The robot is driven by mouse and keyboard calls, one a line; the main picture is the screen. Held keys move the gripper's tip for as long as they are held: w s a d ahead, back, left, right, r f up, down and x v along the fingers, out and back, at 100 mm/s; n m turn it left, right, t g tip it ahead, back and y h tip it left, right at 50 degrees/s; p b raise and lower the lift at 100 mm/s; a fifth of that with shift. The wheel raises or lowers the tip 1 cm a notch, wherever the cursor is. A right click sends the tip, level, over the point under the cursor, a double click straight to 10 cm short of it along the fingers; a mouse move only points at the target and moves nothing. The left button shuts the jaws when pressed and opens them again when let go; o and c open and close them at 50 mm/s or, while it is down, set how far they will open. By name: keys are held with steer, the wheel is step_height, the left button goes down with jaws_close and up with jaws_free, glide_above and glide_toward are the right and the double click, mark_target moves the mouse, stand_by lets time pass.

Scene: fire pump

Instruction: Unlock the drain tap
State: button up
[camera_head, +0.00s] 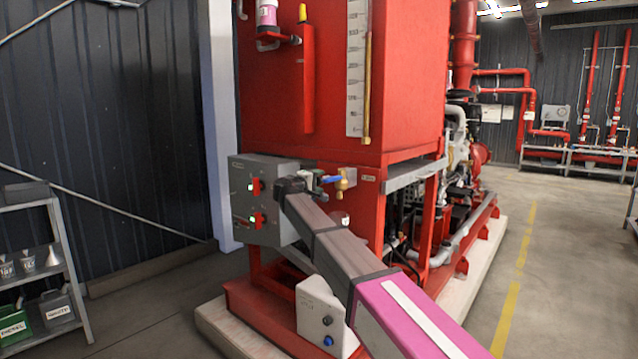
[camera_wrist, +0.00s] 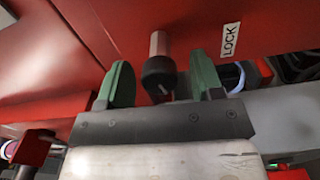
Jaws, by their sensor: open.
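The brass drain tap (camera_head: 343,184) with a blue handle (camera_head: 330,179) sticks out from the lower front of the red tank, just right of my gripper. My gripper (camera_head: 292,186) is dark and small in the head view. In the wrist view, its two green fingers (camera_wrist: 163,80) stand apart, one on each side of a dark round knob (camera_wrist: 158,72) on a pale metal stem (camera_wrist: 158,43). I cannot tell whether the fingers touch the knob. A white label reading LOCK (camera_wrist: 230,41) is on the red surface right of the knob.
A grey control box (camera_head: 258,200) with red and green switches is close left of my gripper. A shelf (camera_head: 50,250) stands far left. Open floor (camera_head: 560,240) lies right of the pump.

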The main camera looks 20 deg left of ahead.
steer(key=v, duration=1)
steer(key=shift+s, duration=0.1)
